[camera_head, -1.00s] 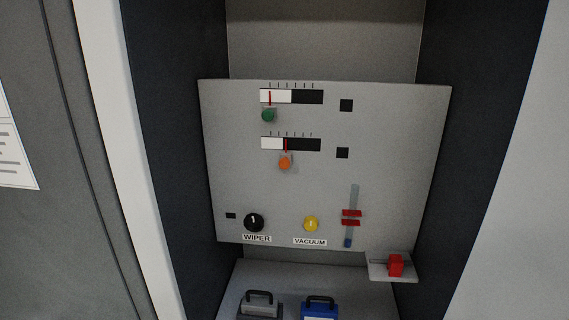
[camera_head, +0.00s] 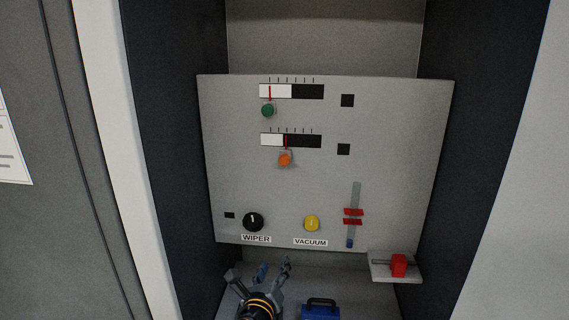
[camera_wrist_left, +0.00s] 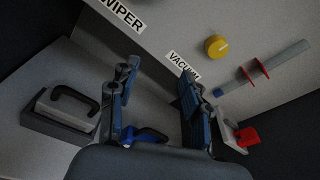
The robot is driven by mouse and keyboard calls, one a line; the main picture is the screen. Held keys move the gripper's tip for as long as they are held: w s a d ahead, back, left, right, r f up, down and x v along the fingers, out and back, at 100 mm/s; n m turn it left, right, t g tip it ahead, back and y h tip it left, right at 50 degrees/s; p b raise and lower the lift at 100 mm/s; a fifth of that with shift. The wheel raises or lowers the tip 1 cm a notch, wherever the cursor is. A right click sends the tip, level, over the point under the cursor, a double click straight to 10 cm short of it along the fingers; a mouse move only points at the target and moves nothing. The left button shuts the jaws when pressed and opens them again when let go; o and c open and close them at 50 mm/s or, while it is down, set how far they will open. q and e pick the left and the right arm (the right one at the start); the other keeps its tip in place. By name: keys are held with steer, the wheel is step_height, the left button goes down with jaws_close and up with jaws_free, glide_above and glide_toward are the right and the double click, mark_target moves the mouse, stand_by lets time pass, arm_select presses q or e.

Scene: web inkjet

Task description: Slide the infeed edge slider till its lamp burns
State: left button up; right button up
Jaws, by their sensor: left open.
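No label on the panel (camera_head: 330,190) reads infeed edge, so I cannot tell which slider it names. A green knob (camera_head: 268,110) sits below the upper scale (camera_head: 305,91), near its left end. An orange knob (camera_head: 285,159) sits below the lower scale (camera_head: 305,141), left of its middle.
A red block (camera_head: 398,265) sits on a small ledge at right. A blue handled case (camera_head: 320,312) stands below. Dark walls flank the recess.

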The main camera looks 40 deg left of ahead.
mark_target(284, 162)
arm_select(q)
step_height(284, 162, up, 20)
steer(key=s+d+m+t+y, duration=0.1)
steer(key=s+m+t+y, duration=0.1)
steer(key=m+t, duration=0.55)
steer(key=shift+m+g, duration=0.75)
steer(key=shift+g, duration=0.1)
steer(key=p+x, duration=0.3)
steer(key=x, duration=0.9)
steer(key=shift+w+d, duration=0.1)
steer(key=shift+w, duration=0.3)
steer(key=shift+w+a+r, duration=0.1)
steer(key=shift+w+a, duration=0.15)
steer(key=shift+w, duration=0.25)
jaws_close()
